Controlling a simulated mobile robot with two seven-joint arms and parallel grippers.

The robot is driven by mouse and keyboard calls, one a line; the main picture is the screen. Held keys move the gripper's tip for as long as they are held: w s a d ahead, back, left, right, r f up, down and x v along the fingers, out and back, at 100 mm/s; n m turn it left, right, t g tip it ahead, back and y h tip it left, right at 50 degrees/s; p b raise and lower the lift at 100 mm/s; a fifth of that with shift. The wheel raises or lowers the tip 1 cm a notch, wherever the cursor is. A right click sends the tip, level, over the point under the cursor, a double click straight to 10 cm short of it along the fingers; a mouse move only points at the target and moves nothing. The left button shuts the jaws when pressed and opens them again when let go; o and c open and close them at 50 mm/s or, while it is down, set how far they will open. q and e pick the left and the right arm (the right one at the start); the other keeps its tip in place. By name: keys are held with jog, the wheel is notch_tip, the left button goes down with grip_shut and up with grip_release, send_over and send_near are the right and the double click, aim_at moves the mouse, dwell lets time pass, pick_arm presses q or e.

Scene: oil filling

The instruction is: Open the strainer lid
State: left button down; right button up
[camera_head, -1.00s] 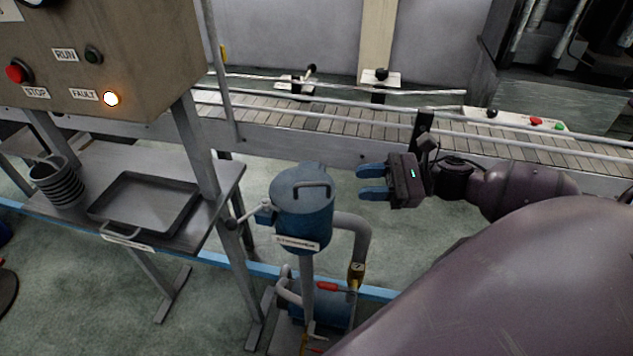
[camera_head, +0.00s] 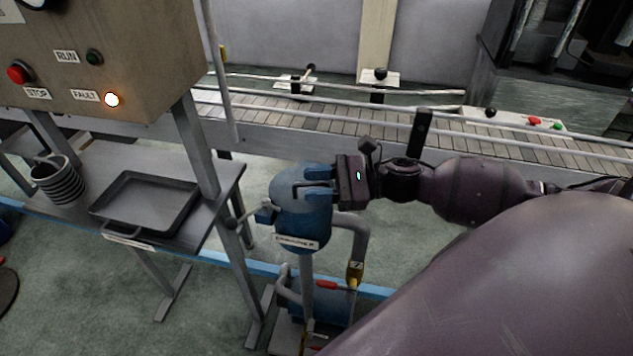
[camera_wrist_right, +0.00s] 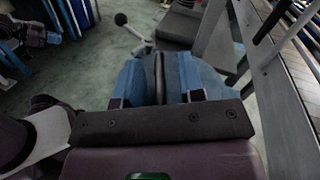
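The strainer is a blue upright canister (camera_head: 303,233) with a labelled front, in the middle of the head view. Its round blue lid (camera_head: 288,180) is closed and carries a dark bar handle (camera_head: 296,188). My right gripper (camera_head: 318,181) reaches in from the right over the lid, its two blue fingers apart at the handle. In the right wrist view the handle (camera_wrist_right: 158,75) runs between the open fingers (camera_wrist_right: 158,90); whether they touch it I cannot tell. A clamp arm with a ball knob (camera_head: 231,223) sticks out at the strainer's left.
A grey table with a shallow tray (camera_head: 125,212) and a ribbed dark container (camera_head: 58,184) stands at the left. A control box (camera_head: 150,50) with a lit fault lamp hangs above it. A conveyor (camera_head: 350,125) runs behind. Pipes and a red-handled valve (camera_head: 326,284) are below the strainer.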

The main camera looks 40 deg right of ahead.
jog(key=shift+c, duration=0.5)
grip_shut()
jog(key=shift+r, duration=0.1)
jog(key=shift+r, duration=0.1)
